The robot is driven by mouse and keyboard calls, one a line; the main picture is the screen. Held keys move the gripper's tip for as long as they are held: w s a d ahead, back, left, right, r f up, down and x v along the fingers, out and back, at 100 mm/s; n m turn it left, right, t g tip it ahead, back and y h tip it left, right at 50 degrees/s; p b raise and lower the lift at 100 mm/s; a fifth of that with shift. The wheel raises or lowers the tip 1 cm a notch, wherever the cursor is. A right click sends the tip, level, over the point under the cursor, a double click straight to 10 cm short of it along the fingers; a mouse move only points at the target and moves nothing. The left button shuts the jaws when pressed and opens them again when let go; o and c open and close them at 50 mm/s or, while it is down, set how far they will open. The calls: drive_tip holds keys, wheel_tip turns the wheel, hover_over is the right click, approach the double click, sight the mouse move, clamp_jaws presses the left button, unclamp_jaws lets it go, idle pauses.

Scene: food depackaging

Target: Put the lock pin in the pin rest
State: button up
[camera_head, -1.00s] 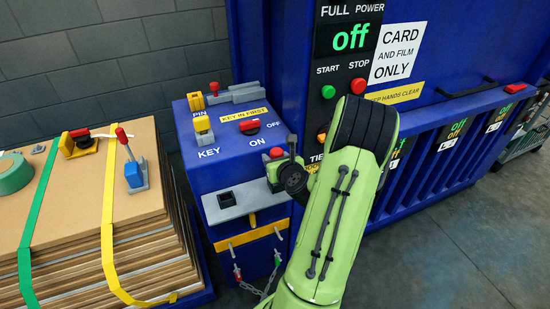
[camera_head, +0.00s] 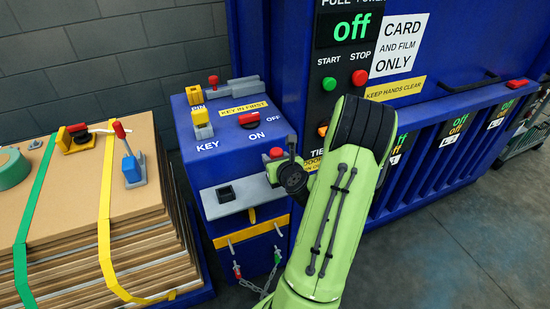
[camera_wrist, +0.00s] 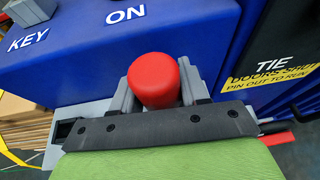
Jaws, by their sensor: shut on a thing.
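The lock pin shows as a red rounded knob (camera_wrist: 155,80) between the two grey fingers of my gripper (camera_wrist: 158,92) in the wrist view. The knob also shows small in the head view (camera_head: 276,153). My gripper is shut on it, at the front right edge of the blue key box. The pin's shank is hidden. A grey ledge with a dark square socket (camera_head: 226,194) juts from the box front, left of my gripper. It may be the pin rest, but I cannot tell for sure.
The key box (camera_head: 200,150) carries a yellow-topped key block (camera_head: 202,122), a red switch (camera_head: 249,118) and a grey latch bar. A chain with red and green ends hangs below. Strapped cardboard (camera_head: 130,240) stands left; the blue baler (camera_head: 290,50) stands behind.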

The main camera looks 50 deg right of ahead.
drive_tip(key=shift+f, duration=0.4)
drive_tip(key=o, duration=1.2)
drive_tip(key=b+v, duration=0.1)
drive_tip(key=v, duration=0.1)
drive_tip(key=b+v, duration=0.2)
drive_tip(key=v, duration=0.1)
drive_tip(key=shift+s+f, duration=0.15)
drive_tip(key=shift+s, duration=0.2)
drive_tip(key=b+v, duration=0.9)
drive_tip(key=v, duration=0.1)
drive_tip(key=shift+a+r, duration=0.15)
drive_tip(key=shift+r, duration=0.15)
drive_tip(key=shift+w, duration=0.1)
